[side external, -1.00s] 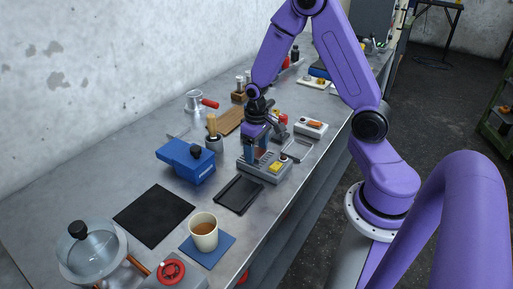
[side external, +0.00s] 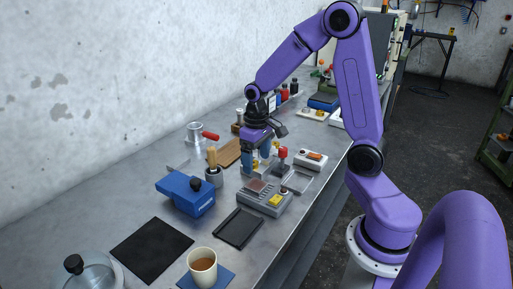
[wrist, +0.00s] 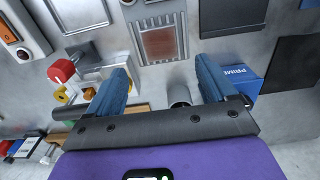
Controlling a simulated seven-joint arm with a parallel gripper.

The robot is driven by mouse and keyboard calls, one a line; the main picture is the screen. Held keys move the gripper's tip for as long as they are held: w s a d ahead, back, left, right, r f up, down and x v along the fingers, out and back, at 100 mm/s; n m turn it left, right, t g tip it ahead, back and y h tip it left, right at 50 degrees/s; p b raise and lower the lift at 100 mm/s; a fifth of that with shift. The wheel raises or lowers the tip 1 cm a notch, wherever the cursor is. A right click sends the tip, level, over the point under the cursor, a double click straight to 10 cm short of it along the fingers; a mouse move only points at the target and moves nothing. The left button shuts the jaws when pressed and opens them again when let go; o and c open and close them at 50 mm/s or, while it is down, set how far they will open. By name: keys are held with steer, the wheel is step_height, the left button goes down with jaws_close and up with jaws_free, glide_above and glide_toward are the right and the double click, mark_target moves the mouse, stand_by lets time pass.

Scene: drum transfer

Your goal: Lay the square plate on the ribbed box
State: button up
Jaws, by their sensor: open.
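A reddish-brown square plate (wrist: 160,45) lies flat on the near part of the box in the wrist view. It shows as a brown patch on the box's left part in the side view (side external: 257,186). My gripper (side external: 257,166) is above the box, with its blue fingers apart and nothing between them. Its fingers (wrist: 165,80) are clear of the plate in the wrist view.
A black tray (side external: 238,229) lies in front. A red-knobbed fixture (side external: 282,159) and an orange-buttoned box (side external: 311,160) are behind to the right. A mug (side external: 203,268) stands nearer the camera.

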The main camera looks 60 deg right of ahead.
steer(key=s+a+r+n, duration=0.6)
steer(key=s+a+n, duration=0.1)
steer(key=s+a, duration=0.35)
steer(key=s+a+n, duration=0.3)
steer(key=s+n, duration=0.2)
steer(key=s, duration=0.6)
steer(key=shift+s+a+n, duration=0.15)
steer(key=shift+s+n, duration=0.15)
steer(key=shift+s, duration=0.05)
